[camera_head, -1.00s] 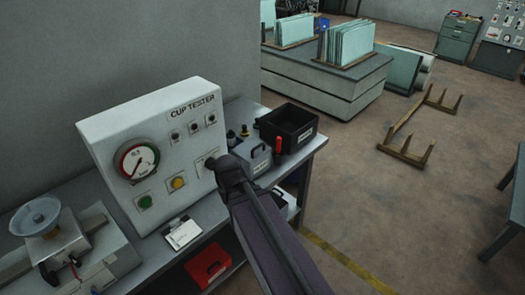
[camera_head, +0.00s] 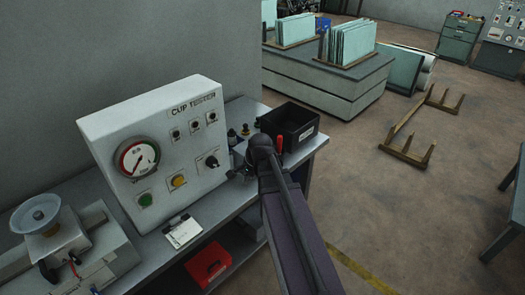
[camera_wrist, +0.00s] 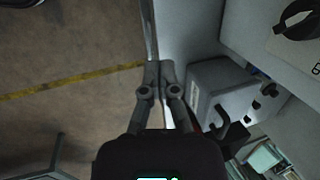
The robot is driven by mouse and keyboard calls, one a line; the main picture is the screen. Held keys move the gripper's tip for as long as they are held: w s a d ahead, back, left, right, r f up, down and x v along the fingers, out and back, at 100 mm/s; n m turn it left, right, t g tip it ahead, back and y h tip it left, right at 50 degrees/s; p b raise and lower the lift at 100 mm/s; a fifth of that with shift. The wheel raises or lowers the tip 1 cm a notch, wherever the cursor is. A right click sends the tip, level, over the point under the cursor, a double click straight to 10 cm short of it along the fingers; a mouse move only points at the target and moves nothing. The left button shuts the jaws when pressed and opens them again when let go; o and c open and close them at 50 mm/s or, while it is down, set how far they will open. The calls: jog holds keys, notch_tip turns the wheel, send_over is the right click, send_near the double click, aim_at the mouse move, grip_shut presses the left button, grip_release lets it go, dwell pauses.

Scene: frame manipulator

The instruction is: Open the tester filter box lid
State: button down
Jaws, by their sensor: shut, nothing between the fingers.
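The grey filter box (camera_wrist: 208,82) sits on the bench in the wrist view, with a pale label on its side and a black handle (camera_wrist: 222,122) on it. Its lid looks shut, though its edge is hard to make out. My gripper (camera_wrist: 159,68) is shut and empty, with its fingertips just left of the box, near the bench edge. I cannot tell whether they touch it. In the head view my gripper (camera_head: 238,173) is small and dark in front of the tester's right end, and my arm hides most of the box.
The white cup tester panel (camera_head: 155,140) with gauge and knobs stands left of my arm. A black open bin (camera_head: 290,124) and a red-handled item (camera_head: 279,143) are close by on the right.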

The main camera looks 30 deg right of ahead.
jog(key=w+d+r+m+t, duration=0.1)
jog(key=w+d+m, duration=0.3)
jog(key=d+m, duration=0.4)
jog(key=w+d+r+m+t, duration=0.1)
jog(key=w+d+m+t, duration=0.2)
jog(key=d+m, duration=0.6)
jog(key=shift+w+m+y+b, duration=0.3)
jog(key=shift+w+m+b, duration=0.1)
jog(key=shift+w, duration=0.15)
jog(key=shift+a+f, duration=0.1)
jog(key=shift+f, duration=0.05)
jog(key=b+x, duration=0.8)
jog(key=x, duration=0.2)
jog(key=shift+w+a+r+p, duration=0.1)
jog(key=shift+w+r+p, duration=0.3)
jog(key=shift+r+p, duration=0.2)
jog(key=shift+w+a+r+p, duration=0.1)
jog(key=shift+w+r+p, duration=0.25)
jog(key=shift+r+p, duration=0.25)
jog(key=shift+w+a+r+p, duration=0.15)
jog(key=shift+w+r+p, duration=0.3)
jog(key=shift+r, duration=0.25)
